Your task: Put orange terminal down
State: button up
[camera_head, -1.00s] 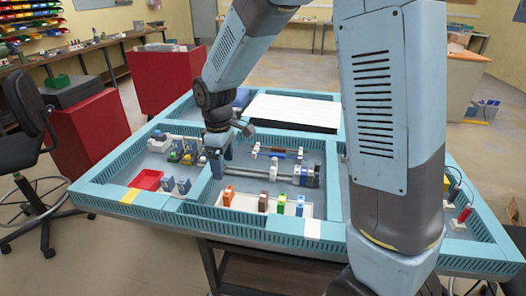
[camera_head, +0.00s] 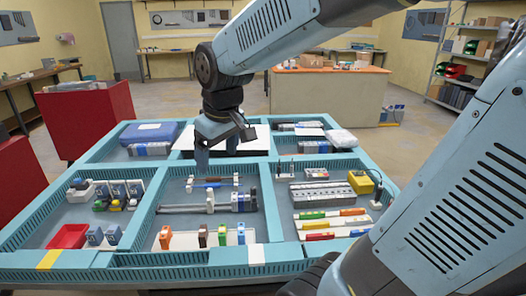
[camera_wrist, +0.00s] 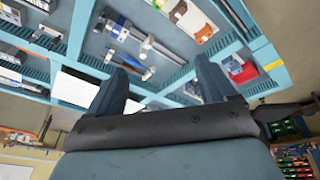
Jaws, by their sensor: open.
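The orange terminal (camera_head: 165,238) stands upright at the left end of a white tray (camera_head: 183,242) in the front of the middle compartment. Brown, green and blue terminals stand in a row to its right. My gripper (camera_head: 217,168) is open, pointing down above the back of the middle compartment, behind the tray and apart from the orange terminal. In the wrist view, the two fingers (camera_wrist: 163,85) are spread wide with nothing between them. The white tray and its coloured terminals show at the top of that view, tilted and small.
A cylindrical bar (camera_head: 180,209) and small parts lie behind the tray. The left compartment holds a red bin (camera_head: 68,237) and several small devices. The right compartment holds coloured strips (camera_head: 330,222) and a yellow box (camera_head: 361,182). Blue slotted walls divide the compartments.

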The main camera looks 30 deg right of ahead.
jog(key=s+d+r+m+t, duration=0.2)
jog(key=s+d+m, duration=0.3)
jog(key=s, duration=0.4)
jog(key=shift+s+d+r+h, duration=0.35)
jog(key=shift+d+r, duration=0.25)
jog(key=shift+d, duration=0.1)
dwell(0.3)
